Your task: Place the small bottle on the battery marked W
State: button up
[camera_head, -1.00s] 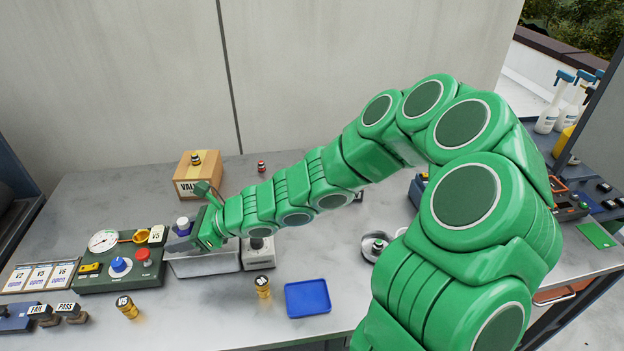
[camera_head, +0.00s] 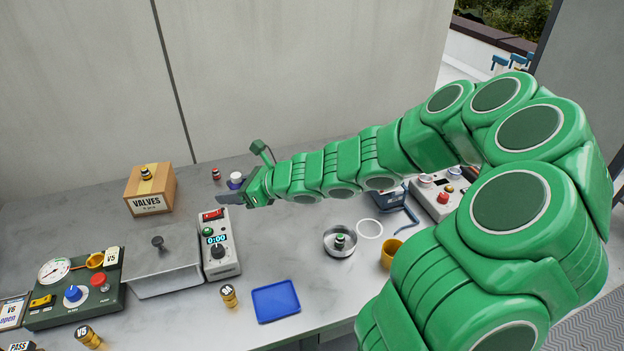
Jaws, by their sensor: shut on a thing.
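My gripper (camera_head: 232,196) is shut on the small bottle (camera_head: 236,180), which has a white top and a blue-purple lower part. It holds the bottle above the bench, behind the grey timer box; part of the bottle is hidden by the jaws. I cannot make out a battery marked W in this view. A small red-and-dark cylinder (camera_head: 216,174) stands on the bench just left of and behind my gripper; no letter on it is readable.
A timer box (camera_head: 220,262), a lidded metal tank (camera_head: 160,270) and a green gauge panel (camera_head: 60,312) stand in front. A VALVES carton (camera_head: 151,203) is at the left. A blue tray (camera_head: 276,301), a round metal dish (camera_head: 340,254) and a yellow cup (camera_head: 391,252) lie forward and right.

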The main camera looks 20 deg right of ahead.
jog(key=d+r+m+t+h, duration=0.3)
jog(key=d+m+t+h, duration=0.15)
jog(key=d, duration=1.65)
jog(key=shift+g+y, duration=0.35)
jog(key=w+f, duration=0.2)
jog(key=w, duration=0.2)
jog(key=w+d+f, duration=0.1)
jog(key=w+f, duration=0.2)
jog(key=w, duration=0.1)
jog(key=w+f, duration=0.2)
jog(key=w, duration=0.1)
jog(key=shift+w+d+f, duration=0.25)
jog(key=shift+w+f, duration=0.1)
jog(key=shift+w, duration=0.05)
jog(key=shift+w+d+f, duration=0.15)
jog(key=shift+w+f, duration=0.7)
jog(key=shift+f, duration=1.6)
jog(key=shift+f, duration=0.15)
jog(key=o, duration=1.1)
jog(key=shift+c, duration=0.2)
